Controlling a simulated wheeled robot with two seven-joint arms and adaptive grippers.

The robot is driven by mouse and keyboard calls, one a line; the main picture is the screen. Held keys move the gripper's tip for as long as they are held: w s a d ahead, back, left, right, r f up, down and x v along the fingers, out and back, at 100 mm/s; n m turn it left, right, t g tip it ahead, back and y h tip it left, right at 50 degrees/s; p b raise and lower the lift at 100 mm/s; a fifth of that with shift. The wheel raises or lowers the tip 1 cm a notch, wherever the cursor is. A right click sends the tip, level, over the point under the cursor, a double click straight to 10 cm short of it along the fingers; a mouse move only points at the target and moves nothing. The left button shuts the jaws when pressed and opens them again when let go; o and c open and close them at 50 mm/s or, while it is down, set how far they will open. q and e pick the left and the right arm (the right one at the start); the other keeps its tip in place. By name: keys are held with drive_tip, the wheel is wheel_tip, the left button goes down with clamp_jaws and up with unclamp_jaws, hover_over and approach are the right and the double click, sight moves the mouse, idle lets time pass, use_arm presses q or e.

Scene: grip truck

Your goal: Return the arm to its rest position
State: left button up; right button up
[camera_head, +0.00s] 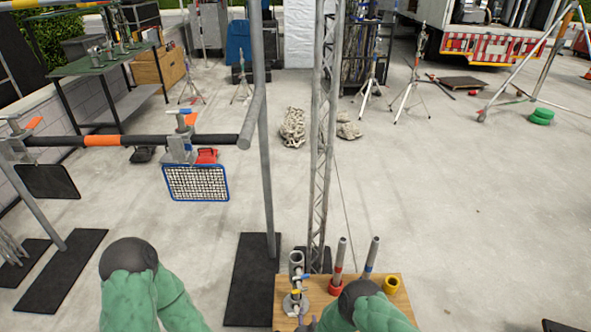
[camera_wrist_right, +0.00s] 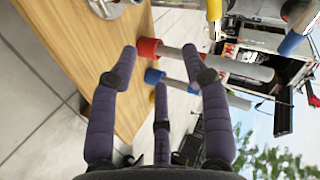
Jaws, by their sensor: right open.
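My right gripper (camera_wrist_right: 165,75) is open in the right wrist view, with its dark fingers spread and nothing between them. Its fingertips are near the edge of the wooden table (camera_wrist_right: 85,85). In the head view the right green arm (camera_head: 372,311) covers the table's front right part, and little of the gripper shows. My left green arm (camera_head: 135,300) is at the lower left; its gripper is out of view.
On the wooden table (camera_head: 313,288), metal tubes stand in a red holder (camera_head: 335,287) and a blue one, beside a yellow ring (camera_head: 391,285) and a metal fitting (camera_head: 296,302). A truss (camera_head: 322,150) and a grey pole (camera_head: 266,180) rise behind.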

drive_tip(key=s+d+r+n+g+y+p, duration=0.1)
drive_tip(key=s+d+r+n+g, duration=0.1)
drive_tip(key=s, duration=0.6)
drive_tip(key=s+d+r+n+g+y+p, duration=0.1)
drive_tip(key=s+d+r+n+g+y, duration=0.1)
drive_tip(key=s+n+g, duration=0.3)
drive_tip(key=s+d+r+n+g+y+p, duration=0.1)
drive_tip(key=s+g, duration=0.4)
drive_tip(key=s, duration=0.5)
wheel_tip(320, 180, up, 3)
drive_tip(key=d+n, duration=0.1)
drive_tip(key=n, duration=0.1)
drive_tip(key=shift+s+d+f+n, duration=0.15)
drive_tip(key=shift+s+d+n, duration=0.05)
drive_tip(key=shift+s+n, duration=0.15)
